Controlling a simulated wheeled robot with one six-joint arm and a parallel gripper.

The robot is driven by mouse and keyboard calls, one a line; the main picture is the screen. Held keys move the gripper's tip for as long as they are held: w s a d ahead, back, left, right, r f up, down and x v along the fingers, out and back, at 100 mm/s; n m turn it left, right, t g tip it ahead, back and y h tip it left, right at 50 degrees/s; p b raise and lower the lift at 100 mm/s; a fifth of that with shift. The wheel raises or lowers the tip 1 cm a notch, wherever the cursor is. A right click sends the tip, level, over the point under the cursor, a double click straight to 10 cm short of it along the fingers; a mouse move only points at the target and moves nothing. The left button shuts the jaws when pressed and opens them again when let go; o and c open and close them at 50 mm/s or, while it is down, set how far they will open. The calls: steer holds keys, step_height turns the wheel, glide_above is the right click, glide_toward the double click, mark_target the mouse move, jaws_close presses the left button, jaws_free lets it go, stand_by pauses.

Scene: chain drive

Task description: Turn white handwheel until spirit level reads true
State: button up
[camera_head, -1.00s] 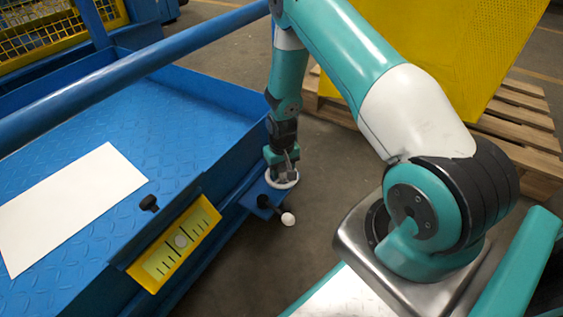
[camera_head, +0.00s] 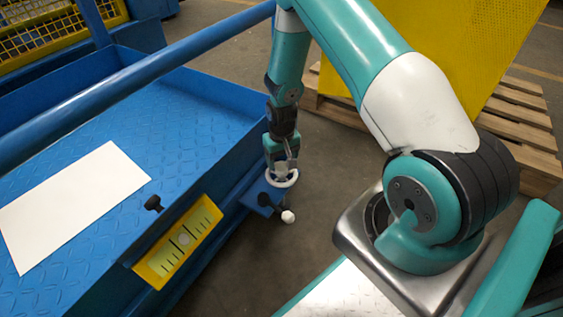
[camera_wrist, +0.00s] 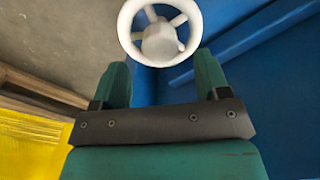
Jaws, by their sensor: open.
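The white handwheel (camera_head: 283,184) lies flat beside the blue cart's corner. My gripper (camera_head: 281,169) points down over it with its jaws open. In the wrist view the handwheel (camera_wrist: 160,42) shows its spokes and hub just beyond my open fingers (camera_wrist: 162,64), roughly centred between them. I cannot tell whether the fingers touch the rim. The spirit level (camera_head: 163,266) is a yellow frame with a pale green scale, mounted on the cart's near side. Its round bubble (camera_head: 184,239) sits near the middle marks; its exact reading is too small to tell.
The blue cart bed (camera_head: 150,120) holds a white sheet (camera_head: 75,205). A dark arm with a white ball (camera_head: 288,217) juts out below the handwheel. A wooden pallet (camera_head: 520,125) and yellow panel (camera_head: 440,45) stand behind my arm.

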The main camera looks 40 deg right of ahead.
mark_target(282, 167)
step_height(282, 167, up, 13)
steer(key=p, duration=0.5)
